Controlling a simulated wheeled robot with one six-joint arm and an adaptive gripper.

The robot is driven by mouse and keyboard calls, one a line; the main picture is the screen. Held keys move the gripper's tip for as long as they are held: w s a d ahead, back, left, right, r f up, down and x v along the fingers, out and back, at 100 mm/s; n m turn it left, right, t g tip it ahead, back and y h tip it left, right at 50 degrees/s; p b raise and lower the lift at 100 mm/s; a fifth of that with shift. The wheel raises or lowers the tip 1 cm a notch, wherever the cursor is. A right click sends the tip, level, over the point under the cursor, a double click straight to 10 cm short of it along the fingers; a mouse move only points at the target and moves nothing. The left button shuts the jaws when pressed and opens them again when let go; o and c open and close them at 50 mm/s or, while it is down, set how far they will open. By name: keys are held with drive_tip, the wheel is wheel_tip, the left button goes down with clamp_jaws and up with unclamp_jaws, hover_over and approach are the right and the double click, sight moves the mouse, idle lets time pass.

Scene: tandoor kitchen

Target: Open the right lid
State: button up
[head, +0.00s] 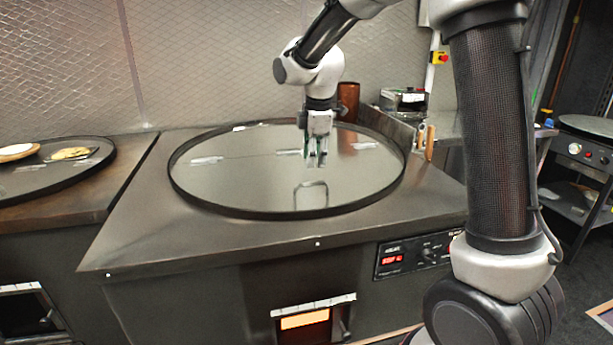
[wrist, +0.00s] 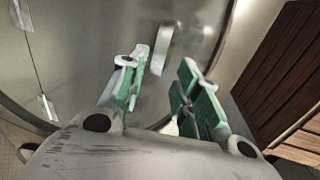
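The large round lid (head: 240,178), shiny grey with a dark rim, lies flat and closed on the dark counter in the head view. It fills much of the wrist view (wrist: 85,60). Its small metal loop handle (head: 310,184) stands near the front edge of the lid. The handle also shows in the wrist view (wrist: 163,48), beyond the fingertips and apart from them. My gripper (head: 316,164) points down above the lid, a little behind the handle in the head picture. Its green-padded fingers (wrist: 160,68) are apart with nothing between them.
A brown cylinder (head: 348,98) and a metal box (head: 404,99) stand behind the lid. A control panel (head: 415,254) is on the counter's front. Dark wooden slats (wrist: 285,75) show at right in the wrist view.

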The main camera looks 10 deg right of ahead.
sight(313, 184)
drive_tip(key=shift+n, duration=0.3)
drive_tip(key=f, duration=0.2)
drive_tip(key=w+f, duration=0.1)
drive_tip(key=f, duration=0.4)
drive_tip(key=shift+w+f, duration=0.25)
drive_tip(key=shift+f, duration=0.15)
clamp_jaws()
